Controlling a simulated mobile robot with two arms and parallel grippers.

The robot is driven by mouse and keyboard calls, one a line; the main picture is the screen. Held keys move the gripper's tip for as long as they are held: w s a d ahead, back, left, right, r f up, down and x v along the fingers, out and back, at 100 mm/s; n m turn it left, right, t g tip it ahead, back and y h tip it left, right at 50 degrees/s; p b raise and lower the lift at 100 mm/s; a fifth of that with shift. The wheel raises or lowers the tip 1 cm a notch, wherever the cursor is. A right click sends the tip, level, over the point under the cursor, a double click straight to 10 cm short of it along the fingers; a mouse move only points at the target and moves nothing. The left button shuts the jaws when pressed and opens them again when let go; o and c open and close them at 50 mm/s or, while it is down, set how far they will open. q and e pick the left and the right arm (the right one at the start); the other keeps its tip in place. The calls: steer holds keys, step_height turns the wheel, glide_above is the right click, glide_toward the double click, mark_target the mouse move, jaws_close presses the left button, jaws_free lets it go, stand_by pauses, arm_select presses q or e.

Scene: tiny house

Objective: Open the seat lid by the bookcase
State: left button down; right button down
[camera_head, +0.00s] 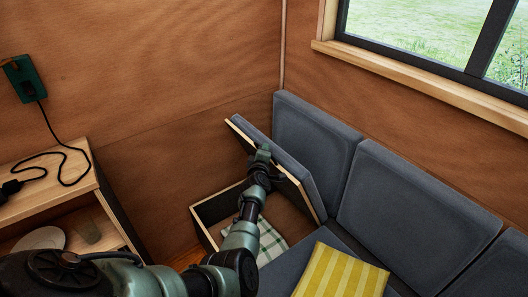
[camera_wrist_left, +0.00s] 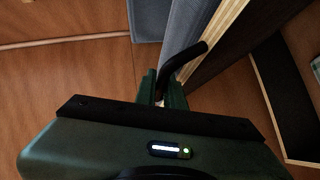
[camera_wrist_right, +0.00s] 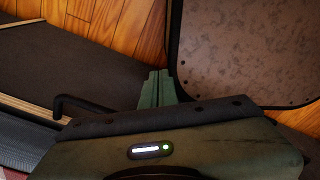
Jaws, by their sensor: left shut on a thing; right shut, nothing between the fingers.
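The seat lid (camera_head: 284,160) by the bookcase stands raised and steeply tilted, its grey cushion side towards the backrest. Below it the storage box (camera_head: 203,227) is open, with a green-and-white checked cloth (camera_head: 270,241) inside. My left gripper (camera_head: 263,157) is at the lid's raised edge. In the left wrist view its fingers (camera_wrist_left: 161,86) are shut on a black bar handle (camera_wrist_left: 184,62) beside the lid's pale wooden edge (camera_wrist_left: 215,45). My right gripper (camera_wrist_right: 160,88) shows only in its own wrist view, shut and empty, near a dark panel with another black handle (camera_wrist_right: 85,103).
The bookcase (camera_head: 50,180) stands at the left, with a black cable (camera_head: 62,160) on top and dishes inside. Grey back cushions (camera_head: 385,195) line the wall. A yellow striped pillow (camera_head: 340,272) lies on the seat at the front. A speckled panel (camera_wrist_right: 245,50) is close to my right gripper.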

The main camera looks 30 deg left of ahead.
arm_select(q)
steer(key=w+r, duration=0.1)
steer(key=w, duration=0.1)
steer(key=w+d+r+b, duration=0.1)
steer(key=w, duration=0.1)
steer(key=w+d+r+b, duration=0.1)
steer(key=w, duration=0.2)
steer(key=shift+w+d, duration=0.1)
steer(key=shift+d, duration=0.15)
steer(key=shift+w+d+r, duration=0.2)
steer(key=shift+w+r, duration=0.05)
steer(key=shift+w, duration=0.25)
arm_select(e)
steer(key=shift+a+f, duration=0.2)
steer(key=shift+f, duration=0.4)
steer(key=shift+d, duration=0.1)
arm_select(q)
steer(key=c, duration=1.7)
jaws_free()
steer(key=shift+w, duration=0.1)
steer(key=shift+o, duration=1)
steer(key=shift+d, duration=0.15)
steer(key=shift+f, duration=0.1)
